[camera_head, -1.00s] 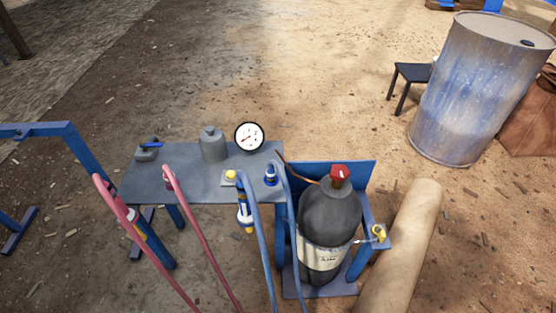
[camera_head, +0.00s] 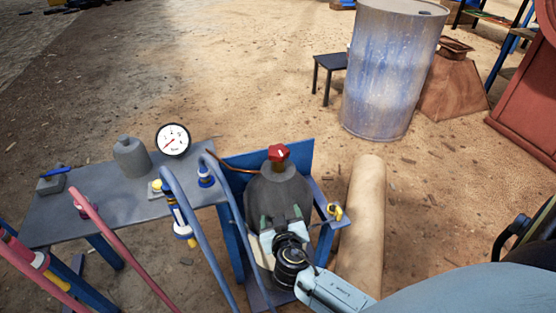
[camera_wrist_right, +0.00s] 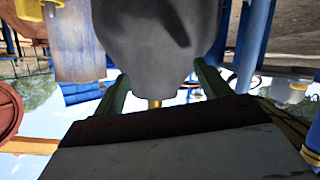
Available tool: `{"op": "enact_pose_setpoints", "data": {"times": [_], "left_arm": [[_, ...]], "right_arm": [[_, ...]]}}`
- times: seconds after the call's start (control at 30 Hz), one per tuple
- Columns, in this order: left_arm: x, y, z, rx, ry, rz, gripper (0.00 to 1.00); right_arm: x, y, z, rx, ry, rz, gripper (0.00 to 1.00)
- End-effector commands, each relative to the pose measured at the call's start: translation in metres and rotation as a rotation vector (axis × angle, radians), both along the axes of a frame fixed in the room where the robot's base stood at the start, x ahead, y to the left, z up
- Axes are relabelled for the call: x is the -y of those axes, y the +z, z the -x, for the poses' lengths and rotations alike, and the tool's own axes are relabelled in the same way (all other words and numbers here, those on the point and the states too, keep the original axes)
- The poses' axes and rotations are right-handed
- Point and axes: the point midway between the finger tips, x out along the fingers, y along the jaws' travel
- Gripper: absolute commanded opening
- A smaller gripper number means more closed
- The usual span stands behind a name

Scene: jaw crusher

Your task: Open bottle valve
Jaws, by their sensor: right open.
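The dark grey gas bottle (camera_head: 268,190) stands upright in a blue holder beside the table. Its red valve knob (camera_head: 278,153) sits on top. My right gripper (camera_head: 282,215) is in front of the bottle's body, below the knob, with its fingers pointing up toward the bottle. In the right wrist view its two green fingers (camera_wrist_right: 161,85) are spread apart with the grey bottle (camera_wrist_right: 155,40) beyond them. The gripper is open and empty; I cannot tell whether it touches the bottle. The gripper hides the bottle's lower part. My left gripper is not in view.
A blue-grey table (camera_head: 110,205) at left carries a pressure gauge (camera_head: 173,140) and a small grey canister (camera_head: 131,157). A tan roll (camera_head: 361,215) lies right of the bottle; a blue drum (camera_head: 390,75) stands behind.

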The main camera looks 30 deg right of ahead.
Motion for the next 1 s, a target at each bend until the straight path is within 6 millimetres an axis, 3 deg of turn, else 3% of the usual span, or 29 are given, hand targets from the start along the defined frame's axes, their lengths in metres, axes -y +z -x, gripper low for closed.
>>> {"op": "enact_pose_setpoints", "data": {"times": [0.1, 0.2, 0.3, 0.57, 1.0], "left_arm": [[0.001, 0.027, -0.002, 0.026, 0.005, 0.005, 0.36], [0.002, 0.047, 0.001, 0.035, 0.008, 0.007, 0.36], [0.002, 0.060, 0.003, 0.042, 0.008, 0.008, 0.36], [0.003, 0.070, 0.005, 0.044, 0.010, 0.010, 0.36], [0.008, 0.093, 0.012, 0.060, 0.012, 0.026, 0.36]], "right_arm": [[0.002, 0.053, -0.016, 0.214, -0.067, -0.017, 0.75], [0.004, 0.089, -0.019, 0.343, -0.105, -0.033, 0.75], [0.006, 0.111, -0.019, 0.422, -0.129, -0.046, 0.75], [0.017, 0.123, -0.037, 0.463, -0.140, -0.051, 0.75], [0.064, 0.122, -0.112, 0.459, -0.140, -0.049, 0.75]]}}
